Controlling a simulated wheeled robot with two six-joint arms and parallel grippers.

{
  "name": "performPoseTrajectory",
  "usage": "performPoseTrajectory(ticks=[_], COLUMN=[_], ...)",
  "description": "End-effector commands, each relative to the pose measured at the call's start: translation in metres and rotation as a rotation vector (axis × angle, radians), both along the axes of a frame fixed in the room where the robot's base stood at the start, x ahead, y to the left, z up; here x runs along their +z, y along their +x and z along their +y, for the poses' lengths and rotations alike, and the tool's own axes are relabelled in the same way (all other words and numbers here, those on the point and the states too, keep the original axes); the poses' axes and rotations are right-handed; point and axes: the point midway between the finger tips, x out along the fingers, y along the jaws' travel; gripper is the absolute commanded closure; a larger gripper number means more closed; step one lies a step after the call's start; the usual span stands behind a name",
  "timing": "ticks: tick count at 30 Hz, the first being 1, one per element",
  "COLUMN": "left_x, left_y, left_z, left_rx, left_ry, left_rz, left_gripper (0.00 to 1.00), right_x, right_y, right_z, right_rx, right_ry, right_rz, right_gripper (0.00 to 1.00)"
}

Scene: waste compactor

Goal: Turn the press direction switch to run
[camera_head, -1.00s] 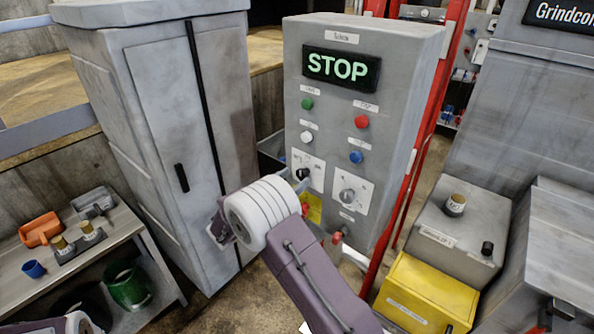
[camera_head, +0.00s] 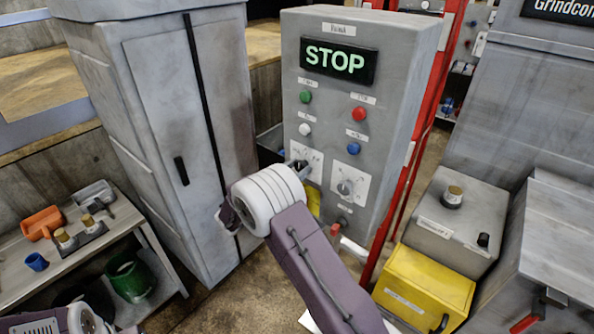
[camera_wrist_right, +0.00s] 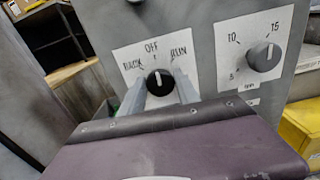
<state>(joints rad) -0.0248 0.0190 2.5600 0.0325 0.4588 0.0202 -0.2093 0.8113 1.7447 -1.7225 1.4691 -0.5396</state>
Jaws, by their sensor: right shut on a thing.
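The press direction switch (camera_wrist_right: 160,82) is a round black knob with a white pointer line on a white plate marked BACK, OFF and RUN. Its pointer stands roughly upright, toward OFF. It also shows, partly covered by my arm, on the grey control panel in the head view (camera_head: 299,164). My right gripper (camera_wrist_right: 160,92) has one pale finger on each side of the knob and is shut on it. My right arm covers the lower left part of the panel in the head view. The left gripper is not in view; only part of my left arm shows at the lower left.
A second dial (camera_wrist_right: 263,56) with numbers sits right of the switch. The panel (camera_head: 330,110) has a lit STOP display (camera_head: 335,60) and several coloured buttons. A grey cabinet (camera_head: 165,130) stands left; a yellow box (camera_head: 425,285) is at lower right.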

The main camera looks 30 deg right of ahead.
Motion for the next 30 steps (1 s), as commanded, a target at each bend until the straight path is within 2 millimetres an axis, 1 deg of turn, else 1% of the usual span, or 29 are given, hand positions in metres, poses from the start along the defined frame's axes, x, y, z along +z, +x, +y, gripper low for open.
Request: performPoseTrajectory(ticks=[1,5,9,21,27,30], left_x=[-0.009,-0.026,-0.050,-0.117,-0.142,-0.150], left_y=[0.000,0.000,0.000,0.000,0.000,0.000], left_z=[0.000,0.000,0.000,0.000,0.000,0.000], left_rx=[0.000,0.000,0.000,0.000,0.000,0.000], left_ry=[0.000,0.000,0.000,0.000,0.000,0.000], left_rz=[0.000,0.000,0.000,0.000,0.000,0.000], left_gripper=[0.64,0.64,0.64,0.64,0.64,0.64], right_x=[-0.002,-0.005,-0.007,-0.007,-0.005,-0.004], right_y=[0.000,0.000,-0.001,-0.002,-0.003,-0.003], right_z=[0.000,0.000,0.000,-0.001,-0.001,-0.001], right_rx=[0.001,0.001,0.000,0.001,0.000,0.000], right_ry=[0.006,0.036,0.080,0.215,0.267,0.285], right_rz=[-0.025,-0.101,-0.210,-0.536,-0.659,-0.703], right_gripper=[1.00,1.00,1.00,1.00,1.00,1.00])
